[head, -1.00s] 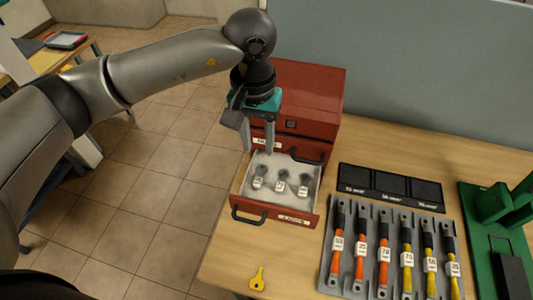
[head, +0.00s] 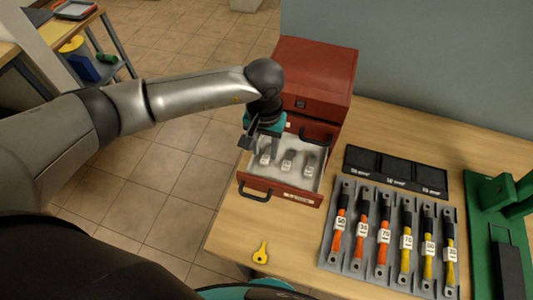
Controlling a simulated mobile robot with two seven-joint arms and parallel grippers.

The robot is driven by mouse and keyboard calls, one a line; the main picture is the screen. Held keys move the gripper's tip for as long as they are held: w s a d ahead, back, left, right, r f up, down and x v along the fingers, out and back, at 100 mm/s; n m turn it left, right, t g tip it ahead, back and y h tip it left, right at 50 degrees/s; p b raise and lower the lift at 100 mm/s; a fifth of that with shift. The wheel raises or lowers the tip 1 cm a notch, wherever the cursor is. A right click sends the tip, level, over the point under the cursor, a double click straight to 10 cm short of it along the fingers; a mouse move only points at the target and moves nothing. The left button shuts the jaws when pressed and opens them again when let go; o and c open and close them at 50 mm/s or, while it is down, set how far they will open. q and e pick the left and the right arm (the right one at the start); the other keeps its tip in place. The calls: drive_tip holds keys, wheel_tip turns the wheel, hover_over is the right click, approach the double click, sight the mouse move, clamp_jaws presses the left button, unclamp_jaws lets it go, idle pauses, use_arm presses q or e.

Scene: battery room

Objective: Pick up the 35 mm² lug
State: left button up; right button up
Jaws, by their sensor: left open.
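Three small lugs lie in a row in the open drawer (head: 254,180) of a red cabinet: a left one (head: 266,157), a middle one (head: 287,163) and a right one (head: 309,168). Each has a white tag, too small to read, so I cannot tell which is the 35 mm² lug. My left gripper (head: 258,146) is open and points down over the drawer's back left part, close to the left lug. Its fingertips are partly hidden, and I see nothing held. My right gripper is not in view.
The red cabinet (head: 318,75) stands behind the drawer. A grey tray (head: 350,262) of tagged orange and yellow cables and a black three-part tray (head: 395,168) lie to the right. A yellow key (head: 261,253) lies in front. A green tool (head: 490,195) stands far right.

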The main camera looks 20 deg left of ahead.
sight(265, 159)
use_arm(q)
drive_tip(key=shift+f, duration=1.7)
clamp_jaws()
